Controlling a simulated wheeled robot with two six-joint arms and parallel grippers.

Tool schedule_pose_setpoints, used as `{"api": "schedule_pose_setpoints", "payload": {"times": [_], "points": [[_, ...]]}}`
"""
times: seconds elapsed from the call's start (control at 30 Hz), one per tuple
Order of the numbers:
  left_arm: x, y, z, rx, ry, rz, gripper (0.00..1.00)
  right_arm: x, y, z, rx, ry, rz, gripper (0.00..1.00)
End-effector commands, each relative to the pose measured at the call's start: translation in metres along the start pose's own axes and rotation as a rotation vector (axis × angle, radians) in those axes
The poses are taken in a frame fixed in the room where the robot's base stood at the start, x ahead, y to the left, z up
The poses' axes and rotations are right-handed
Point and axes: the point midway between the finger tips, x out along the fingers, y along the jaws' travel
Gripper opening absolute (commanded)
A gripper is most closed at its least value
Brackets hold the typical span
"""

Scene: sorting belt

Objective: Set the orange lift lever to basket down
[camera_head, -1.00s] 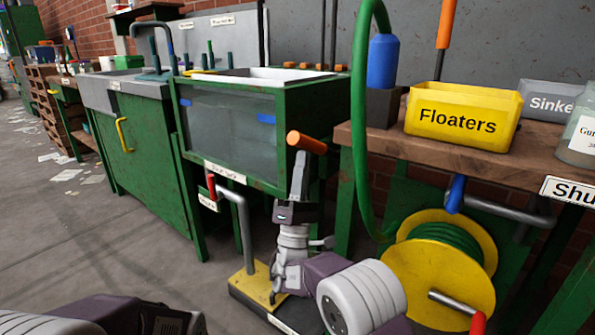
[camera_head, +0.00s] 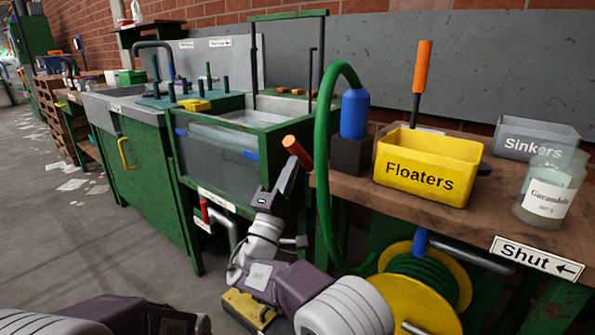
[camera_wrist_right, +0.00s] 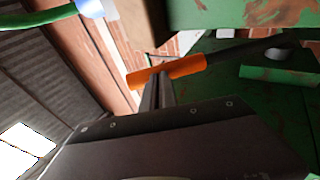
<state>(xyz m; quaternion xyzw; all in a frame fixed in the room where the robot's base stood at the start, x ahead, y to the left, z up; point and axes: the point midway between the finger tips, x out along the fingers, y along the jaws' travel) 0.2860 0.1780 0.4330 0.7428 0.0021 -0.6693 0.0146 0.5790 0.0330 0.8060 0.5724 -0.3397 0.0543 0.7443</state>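The orange lift lever's grip (camera_head: 297,151) sticks out tilted by the right front corner of the green-framed tank (camera_head: 222,155). In the right wrist view its orange grip (camera_wrist_right: 165,72) runs across the picture, with a dark shaft going right towards green metal. My right gripper (camera_head: 288,178) is just below the grip, its fingers close together. In the right wrist view the fingertips (camera_wrist_right: 158,78) meet the grip's near side; I see no grip between them. A basket inside the tank cannot be made out. My left gripper is out of view; only part of that arm shows at bottom left.
Right of the lever is a wooden bench with a yellow Floaters bin (camera_head: 425,168), a grey Sinkers bin (camera_head: 530,138) and a jar (camera_head: 550,190). A green hose (camera_head: 325,150) arches beside the gripper. A red-handled valve (camera_head: 205,211) and hose reel (camera_head: 425,290) are below.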

Motion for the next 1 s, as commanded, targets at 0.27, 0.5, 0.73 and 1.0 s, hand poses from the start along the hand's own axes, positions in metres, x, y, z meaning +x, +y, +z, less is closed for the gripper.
{"api": "schedule_pose_setpoints", "payload": {"times": [0.27, 0.5, 0.73, 1.0], "points": [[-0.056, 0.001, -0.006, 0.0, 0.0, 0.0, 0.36, 0.069, 0.021, 0.016, 0.028, -0.01, -0.125, 0.0], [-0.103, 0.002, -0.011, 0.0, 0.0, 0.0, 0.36, 0.115, 0.019, 0.026, 0.064, -0.009, -0.313, 0.0], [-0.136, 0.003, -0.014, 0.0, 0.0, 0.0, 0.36, 0.143, 0.01, 0.031, 0.09, -0.009, -0.439, 0.0], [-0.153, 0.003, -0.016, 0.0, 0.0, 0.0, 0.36, 0.156, 0.0, 0.034, 0.104, -0.008, -0.515, 0.0]]}}
